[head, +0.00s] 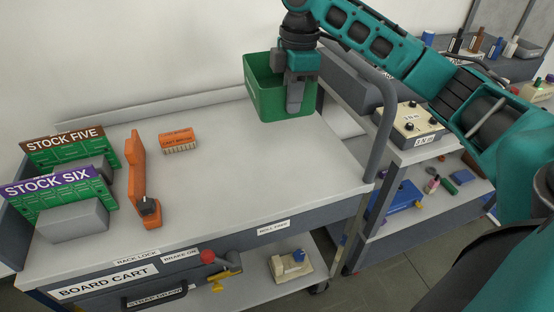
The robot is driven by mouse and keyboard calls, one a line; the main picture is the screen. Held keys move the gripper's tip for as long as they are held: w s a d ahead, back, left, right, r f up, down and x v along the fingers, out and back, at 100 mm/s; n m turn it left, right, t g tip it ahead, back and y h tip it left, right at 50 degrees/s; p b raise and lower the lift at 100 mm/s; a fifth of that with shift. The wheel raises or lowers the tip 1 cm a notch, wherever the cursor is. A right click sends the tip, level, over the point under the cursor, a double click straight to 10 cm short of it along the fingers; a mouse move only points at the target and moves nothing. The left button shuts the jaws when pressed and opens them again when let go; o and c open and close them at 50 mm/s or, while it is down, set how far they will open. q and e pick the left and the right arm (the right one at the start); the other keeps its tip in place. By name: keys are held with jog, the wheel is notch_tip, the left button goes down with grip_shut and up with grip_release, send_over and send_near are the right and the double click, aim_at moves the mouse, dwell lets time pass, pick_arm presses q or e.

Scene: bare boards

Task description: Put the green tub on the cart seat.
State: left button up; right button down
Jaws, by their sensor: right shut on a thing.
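The green tub (262,92) is an open-topped box at the back right of the grey cart top (260,165). My right gripper (295,98) comes down from above and is shut on the tub's near right wall. The tub looks nearly upright. I cannot tell whether its base touches the cart top or hangs just above it. The cart carries the label BOARD CART (103,282) on its front edge. No part is clearly marked as a seat. My left gripper is not in view.
Green boards labelled STOCK FIVE (68,148) and STOCK SIX (60,192) stand at the left. An orange upright piece (138,180) and a small orange block (178,140) are near them. A grey post (385,125) rises at right. The cart top's middle is clear.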

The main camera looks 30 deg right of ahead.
jog(key=shift+d+r+n, duration=0.1)
jog(key=shift+d+n, duration=0.15)
jog(key=shift+n, duration=0.05)
jog(key=shift+w+f, duration=0.1)
jog(key=shift+f, duration=0.3)
notch_tip(320, 180, down, 19)
jog(key=shift+b, duration=1.25)
jog(key=c, duration=1.7)
grip_release()
jog(key=shift+f, duration=0.15)
jog(key=o, duration=0.5)
jog(key=shift+c, duration=0.2)
